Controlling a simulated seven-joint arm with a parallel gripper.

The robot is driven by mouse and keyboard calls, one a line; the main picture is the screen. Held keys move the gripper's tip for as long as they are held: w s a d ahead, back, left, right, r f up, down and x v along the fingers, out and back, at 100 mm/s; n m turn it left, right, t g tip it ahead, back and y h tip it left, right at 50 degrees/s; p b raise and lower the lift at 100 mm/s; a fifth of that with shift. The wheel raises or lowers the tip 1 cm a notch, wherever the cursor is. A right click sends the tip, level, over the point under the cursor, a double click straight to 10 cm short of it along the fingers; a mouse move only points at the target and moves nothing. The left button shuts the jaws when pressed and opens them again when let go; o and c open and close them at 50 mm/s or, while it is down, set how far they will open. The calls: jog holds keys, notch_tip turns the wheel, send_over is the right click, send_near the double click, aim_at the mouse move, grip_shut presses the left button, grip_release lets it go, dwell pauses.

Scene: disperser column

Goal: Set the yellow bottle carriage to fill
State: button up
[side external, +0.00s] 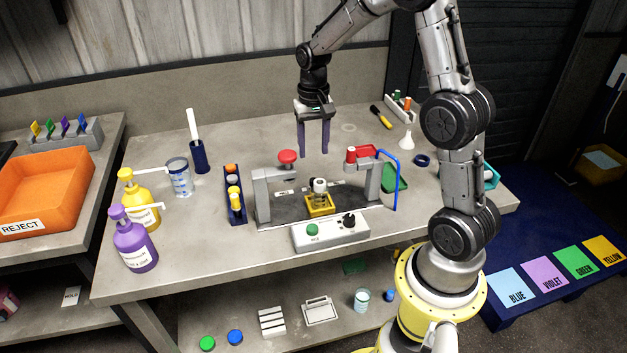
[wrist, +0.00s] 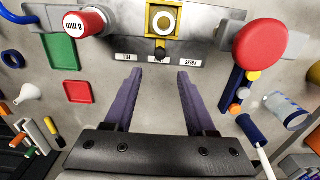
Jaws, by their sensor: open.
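The yellow bottle carriage (side external: 320,206) sits mid-track in the grey disperser station, with a small bottle (side external: 319,188) in it. In the wrist view the carriage (wrist: 162,30) is at the top centre, and a dark peg (wrist: 160,51) sticks out from its near side. Small white labels (wrist: 127,58) lie along the track on both sides of it; their words are too small to read surely. My gripper (side external: 313,153) is open and empty, pointing down above and behind the station. In the wrist view its purple fingers (wrist: 160,76) are spread below the peg, apart from it.
A control box (side external: 330,233) stands in front. A blue rack of vials (side external: 236,209) is at left. The bench behind is mostly free.

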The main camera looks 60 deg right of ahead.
aim_at(314, 179)
notch_tip(314, 179, down, 11)
dwell(0.4)
grip_shut()
dwell(1.4)
